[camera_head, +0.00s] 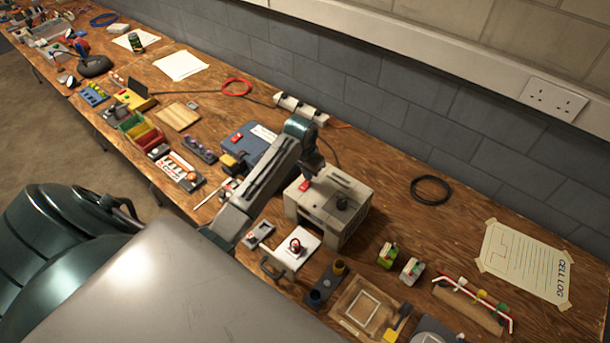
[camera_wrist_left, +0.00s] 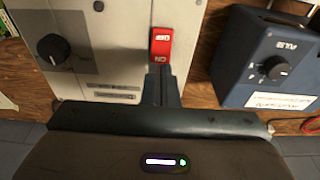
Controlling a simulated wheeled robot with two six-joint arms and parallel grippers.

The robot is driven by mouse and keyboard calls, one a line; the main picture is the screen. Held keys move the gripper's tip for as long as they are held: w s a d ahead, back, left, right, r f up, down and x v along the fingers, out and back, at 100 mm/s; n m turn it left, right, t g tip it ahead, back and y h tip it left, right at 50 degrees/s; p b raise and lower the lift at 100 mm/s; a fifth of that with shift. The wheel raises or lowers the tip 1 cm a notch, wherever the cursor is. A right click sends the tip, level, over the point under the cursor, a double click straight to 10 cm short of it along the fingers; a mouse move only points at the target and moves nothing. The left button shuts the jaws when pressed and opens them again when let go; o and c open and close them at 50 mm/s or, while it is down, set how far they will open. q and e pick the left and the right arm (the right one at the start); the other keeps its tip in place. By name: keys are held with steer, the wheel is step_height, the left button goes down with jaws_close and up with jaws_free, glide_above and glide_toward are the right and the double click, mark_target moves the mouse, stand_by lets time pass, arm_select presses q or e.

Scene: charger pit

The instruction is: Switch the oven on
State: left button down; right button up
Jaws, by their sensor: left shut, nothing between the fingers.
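The oven (camera_head: 350,222) is a beige box on the bench, with a dark opening at its front. Its top carries a black knob (camera_head: 342,202) and a red rocker switch (camera_head: 304,185). In the left wrist view the switch (camera_wrist_left: 161,45) has lettering at both ends, and the knob (camera_wrist_left: 52,49) is left of it. I cannot tell which way the rocker is tipped. My left gripper (camera_head: 311,172) is shut and empty over the switch. In the wrist view its fingertips (camera_wrist_left: 161,72) are at the switch's lower end; contact is unclear. My right gripper is not seen.
A white panel (camera_head: 286,258) with a handle and a red-and-black item lies before the oven. A blue box with a knob (camera_wrist_left: 268,65) stands close beside it. A white power strip (camera_head: 300,108) is behind. Bench around the black cable coil (camera_head: 431,189) is clear.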

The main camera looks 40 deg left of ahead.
mark_target(307, 182)
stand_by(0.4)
arm_select(q)
steer(key=shift+f+b, duration=0.35)
steer(key=shift+f, duration=0.55)
stand_by(0.4)
steer(key=shift+r+p, duration=0.9)
steer(key=shift+r, duration=2.65)
